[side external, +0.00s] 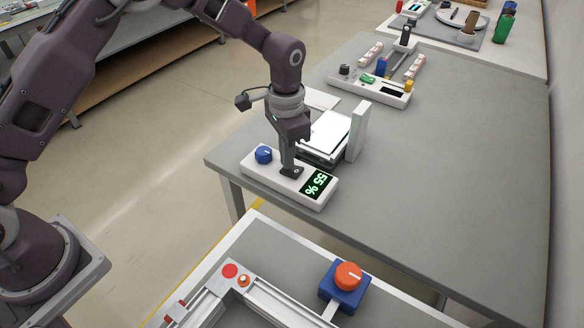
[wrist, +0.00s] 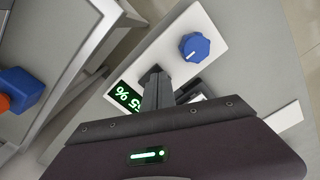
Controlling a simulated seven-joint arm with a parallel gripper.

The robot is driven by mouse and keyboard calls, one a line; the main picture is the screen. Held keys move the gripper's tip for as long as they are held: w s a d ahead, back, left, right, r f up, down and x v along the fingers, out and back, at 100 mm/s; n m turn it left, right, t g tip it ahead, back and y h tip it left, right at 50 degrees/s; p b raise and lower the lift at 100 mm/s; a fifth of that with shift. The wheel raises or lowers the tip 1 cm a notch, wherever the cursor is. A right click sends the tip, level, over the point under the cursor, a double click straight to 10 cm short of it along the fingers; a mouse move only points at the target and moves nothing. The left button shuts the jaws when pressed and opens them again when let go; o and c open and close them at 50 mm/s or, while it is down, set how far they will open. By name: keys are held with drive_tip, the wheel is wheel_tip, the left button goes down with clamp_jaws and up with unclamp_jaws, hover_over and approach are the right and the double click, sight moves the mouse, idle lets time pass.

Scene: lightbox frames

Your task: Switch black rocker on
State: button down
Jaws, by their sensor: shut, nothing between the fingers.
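A white control box (side external: 247,166) lies on the grey table and carries a blue knob (side external: 263,155), a black rocker (side external: 291,171) and a display (side external: 318,184) with green digits reading 55 %. My gripper (side external: 290,170) is shut and empty, pointing down with its fingertips at the rocker, touching it or just above it. The fingers hide much of the rocker. In the wrist view my gripper (wrist: 154,72) covers the middle of the box, between the blue knob (wrist: 194,46) and the display (wrist: 126,97). Which way the rocker is tipped cannot be made out.
A lit white panel (side external: 329,132) with an upright white block (side external: 357,131) stands right behind the box. A blue box with an orange button (side external: 348,276) is on the front bench. The table's right side is clear.

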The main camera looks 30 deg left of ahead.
wheel_tip(320, 180, up, 6)
drive_tip(key=shift+r, duration=0.25)
idle(0.4)
drive_tip(key=s+a+r+n+t, duration=0.1)
drive_tip(key=s+a+r, duration=0.2)
drive_tip(key=s+r, duration=0.4)
drive_tip(key=s+a+r+n+t, duration=0.2)
drive_tip(key=s+a+r, duration=0.15)
drive_tip(key=r, duration=0.55)
drive_tip(key=s+a+n+t, duration=0.1)
drive_tip(key=s+a, duration=0.1)
drive_tip(key=s, duration=0.8)
drive_tip(key=s+a+n+t, duration=0.1)
drive_tip(key=s+a+n, duration=0.1)
drive_tip(key=s, duration=0.7)
drive_tip(key=shift+s+a+r+t, duration=0.15)
drive_tip(key=shift+s+r+t, duration=0.05)
drive_tip(key=shift+s+t, duration=0.15)
